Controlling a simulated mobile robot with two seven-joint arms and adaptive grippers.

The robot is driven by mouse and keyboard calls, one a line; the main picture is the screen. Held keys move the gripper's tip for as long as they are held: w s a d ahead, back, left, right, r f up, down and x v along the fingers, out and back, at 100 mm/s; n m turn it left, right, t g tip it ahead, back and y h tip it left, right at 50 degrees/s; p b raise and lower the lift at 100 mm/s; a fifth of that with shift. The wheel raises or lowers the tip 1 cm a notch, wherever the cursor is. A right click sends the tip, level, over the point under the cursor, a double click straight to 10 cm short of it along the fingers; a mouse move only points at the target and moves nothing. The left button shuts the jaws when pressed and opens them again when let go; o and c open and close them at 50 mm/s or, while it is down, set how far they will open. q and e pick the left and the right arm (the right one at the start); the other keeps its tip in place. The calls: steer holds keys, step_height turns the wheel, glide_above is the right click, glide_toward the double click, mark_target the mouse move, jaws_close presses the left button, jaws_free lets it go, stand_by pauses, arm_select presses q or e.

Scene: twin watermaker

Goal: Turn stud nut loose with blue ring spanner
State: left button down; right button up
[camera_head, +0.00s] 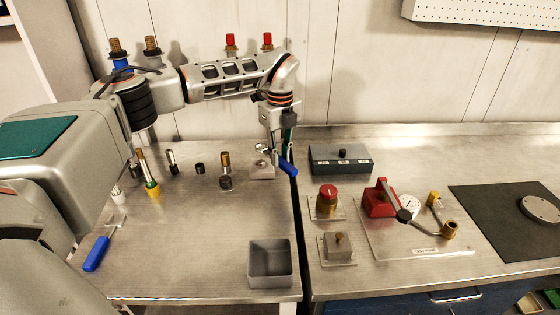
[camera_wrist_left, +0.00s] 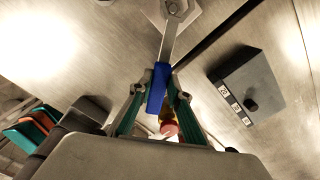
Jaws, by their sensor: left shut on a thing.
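The blue ring spanner is in my left gripper (camera_head: 280,143). Its blue handle (camera_head: 287,167) slants down to the right in the head view, and its steel ring end points left, over a small pale block (camera_head: 262,172). In the left wrist view my left gripper (camera_wrist_left: 157,90) is shut on the blue handle (camera_wrist_left: 157,86). The steel shank (camera_wrist_left: 170,42) runs up to the stud nut (camera_wrist_left: 174,7) at the top edge. The ring appears to be around the nut, though the frame cuts this off. My right gripper is not in view.
A second blue-handled tool (camera_head: 96,253) lies at the front left. A grey open box (camera_head: 270,280) stands at the front of the left bench. A dark switch box (camera_head: 341,159) is just right of the bench gap. Several small fittings stand left of the block.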

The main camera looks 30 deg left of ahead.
arm_select(q)
steer(key=shift+r, duration=0.25)
steer(key=c, duration=2.5)
jaws_free()
steer(key=shift+c, duration=0.2)
jaws_close()
steer(key=shift+s+a+f+m, duration=0.65)
steer(key=shift+s+a+m, duration=0.5)
steer(key=shift+m, duration=0.85)
steer(key=shift+s+a+f+m, duration=0.75)
steer(key=shift+a+m, duration=0.85)
steer(key=shift+m, duration=0.4)
steer(key=shift+s+a+f+m, duration=0.6)
steer(key=shift+s+a+m, duration=0.6)
steer(key=shift+m, duration=0.8)
steer(key=shift+w+a+f+b, duration=0.15)
steer(key=shift+f+b, duration=0.3)
steer(key=shift+f, duration=0.8)
